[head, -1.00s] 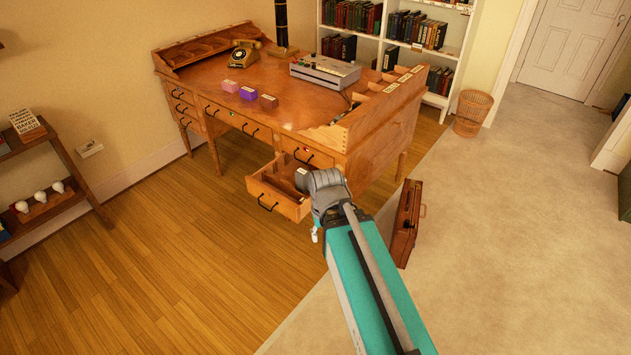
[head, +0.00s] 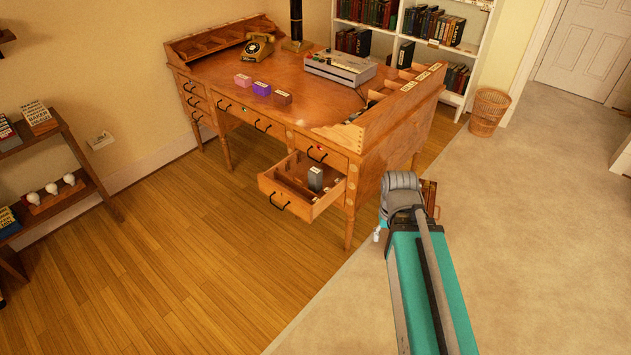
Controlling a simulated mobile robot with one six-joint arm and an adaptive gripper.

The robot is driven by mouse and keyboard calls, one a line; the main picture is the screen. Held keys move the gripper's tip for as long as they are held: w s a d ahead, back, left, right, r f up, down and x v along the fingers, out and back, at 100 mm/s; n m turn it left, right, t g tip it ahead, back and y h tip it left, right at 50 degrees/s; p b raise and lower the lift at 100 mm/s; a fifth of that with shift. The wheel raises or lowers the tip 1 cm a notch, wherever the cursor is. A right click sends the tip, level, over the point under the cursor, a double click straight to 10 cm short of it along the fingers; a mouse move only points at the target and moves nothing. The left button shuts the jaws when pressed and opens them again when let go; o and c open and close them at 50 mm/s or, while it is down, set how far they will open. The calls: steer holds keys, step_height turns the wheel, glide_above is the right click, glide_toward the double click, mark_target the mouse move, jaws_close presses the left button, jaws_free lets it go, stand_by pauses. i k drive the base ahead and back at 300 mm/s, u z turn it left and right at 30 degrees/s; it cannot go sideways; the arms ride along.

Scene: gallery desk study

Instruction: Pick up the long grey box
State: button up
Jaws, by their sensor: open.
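A grey box (head: 315,178) with a pale label on top stands upright in the open lower drawer (head: 290,207) of the wooden desk. It is near the drawer's right side, and its lower part is hidden in the drawer. My arm's grey joint is to the right of the drawer, apart from the box.
The desk (head: 290,90) bears a grey machine (head: 340,67), a telephone (head: 258,46) and small pink, purple and brown boxes (head: 262,89). A brown case (head: 430,196) is partly behind my arm. The floor left of the drawer is clear.

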mark_target(314, 175)
steer(key=z, duration=0.1)
steer(key=i, duration=1)
steer(key=u, duration=0.05)
